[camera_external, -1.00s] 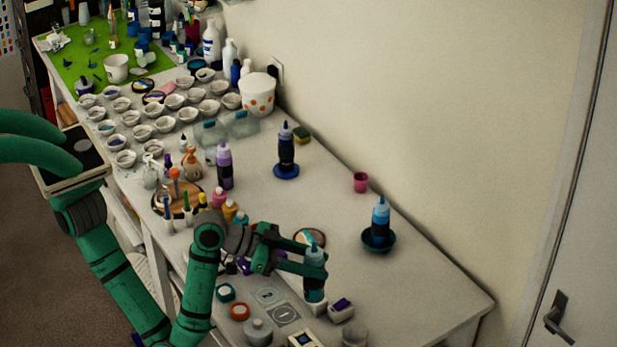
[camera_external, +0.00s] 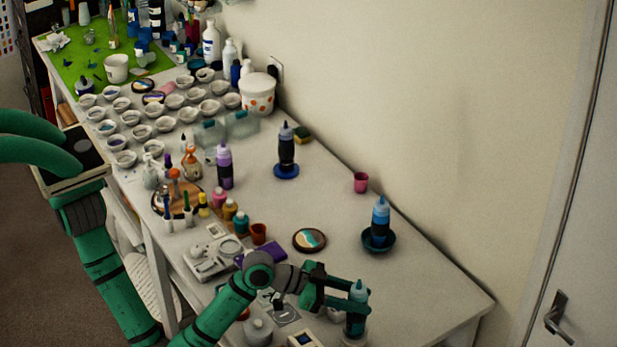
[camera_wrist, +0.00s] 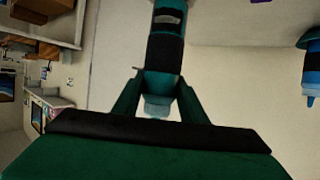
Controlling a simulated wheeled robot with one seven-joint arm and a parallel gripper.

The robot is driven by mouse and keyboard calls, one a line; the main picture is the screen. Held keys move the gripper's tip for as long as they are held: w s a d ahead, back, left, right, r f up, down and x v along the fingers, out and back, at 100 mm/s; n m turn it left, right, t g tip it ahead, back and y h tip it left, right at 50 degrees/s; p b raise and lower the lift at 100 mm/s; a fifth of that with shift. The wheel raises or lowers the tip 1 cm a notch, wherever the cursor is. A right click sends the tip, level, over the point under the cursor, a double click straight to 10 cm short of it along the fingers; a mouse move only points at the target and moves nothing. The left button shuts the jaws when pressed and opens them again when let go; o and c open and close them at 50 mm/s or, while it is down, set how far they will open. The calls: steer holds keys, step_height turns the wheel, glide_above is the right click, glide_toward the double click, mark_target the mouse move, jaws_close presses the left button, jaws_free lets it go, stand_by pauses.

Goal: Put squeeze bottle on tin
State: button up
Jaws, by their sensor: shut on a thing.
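A squeeze bottle (camera_external: 357,318) with a blue top and a dark lower body is upright in my gripper (camera_external: 352,297), near the front right of the table. My gripper is shut on it; in the wrist view the bottle (camera_wrist: 166,50) lies between both green fingers. A small greyish container (camera_external: 353,341), perhaps the tin, shows at the bottom edge of the external view, directly under or just behind the bottle's base. I cannot tell whether the bottle touches it.
A similar blue bottle (camera_external: 380,222) stands in a teal dish (camera_external: 378,243), and a dark bottle (camera_external: 286,150) stands on a blue base. A round painted coaster (camera_external: 309,240) and a pink cup (camera_external: 361,182) lie beyond. The right end of the table is clear.

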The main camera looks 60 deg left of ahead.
steer(key=shift+f, duration=0.3)
steer(key=o, duration=1.2)
steer(key=shift+f, duration=0.15)
steer(key=shift+s+a+r, duration=0.1)
steer(key=shift+s+r, duration=0.05)
steer(key=shift+r, duration=0.1)
steer(key=v, duration=1.1)
steer(key=shift+s+a, duration=0.2)
